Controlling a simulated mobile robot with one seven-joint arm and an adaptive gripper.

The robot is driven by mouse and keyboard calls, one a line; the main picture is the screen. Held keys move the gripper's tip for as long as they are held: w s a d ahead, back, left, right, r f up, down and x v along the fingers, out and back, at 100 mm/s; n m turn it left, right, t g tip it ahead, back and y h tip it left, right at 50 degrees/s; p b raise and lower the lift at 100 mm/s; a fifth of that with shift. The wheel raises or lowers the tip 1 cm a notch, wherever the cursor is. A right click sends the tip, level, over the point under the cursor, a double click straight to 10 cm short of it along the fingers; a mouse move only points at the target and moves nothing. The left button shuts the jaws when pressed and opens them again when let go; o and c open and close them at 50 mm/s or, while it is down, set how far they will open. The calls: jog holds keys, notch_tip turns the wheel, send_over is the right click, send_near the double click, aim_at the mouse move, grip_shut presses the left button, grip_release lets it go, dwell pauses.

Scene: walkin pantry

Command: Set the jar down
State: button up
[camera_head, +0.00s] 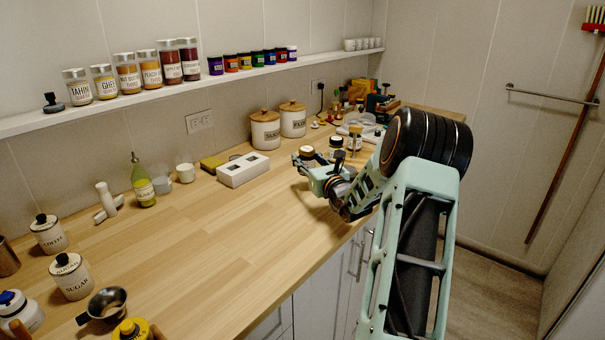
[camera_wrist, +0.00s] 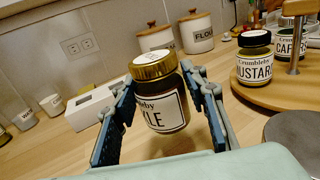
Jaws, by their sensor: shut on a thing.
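A dark glass jar with a gold lid and a white label ending in "LE" (camera_wrist: 163,105) is between the fingers of my gripper (camera_wrist: 160,90) in the wrist view. The blue pads press on its left and right sides, and it looks slightly tilted. In the head view my gripper (camera_head: 318,172) is over the counter's right part, with the jar's lid (camera_head: 306,150) showing at its tip. The wooden counter (camera_head: 200,240) lies beneath; I cannot tell whether the jar's base touches it.
A mustard jar (camera_wrist: 255,60) and a capers jar (camera_wrist: 291,45) stand on a round wooden stand (camera_wrist: 270,92) to the right. A white box (camera_head: 243,169) lies left of my gripper. Sugar and flour canisters (camera_head: 265,130) stand behind. The counter's front-left middle is bare.

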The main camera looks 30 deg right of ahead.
jog(key=shift+w+a+f, duration=0.2)
jog(key=shift+w+f, duration=0.65)
jog(key=shift+f, duration=0.75)
jog(key=shift+w+f, duration=0.1)
jog(key=shift+f, duration=0.8)
jog(key=shift+f, duration=0.1)
jog(key=shift+f+b, duration=0.15)
jog(key=shift+b, duration=0.25)
jog(key=o, duration=1.4)
jog(key=shift+r, duration=0.2)
jog(key=s, duration=0.4)
jog(key=s+a, duration=0.1)
jog(key=s, duration=0.7)
jog(key=shift+a, duration=0.35)
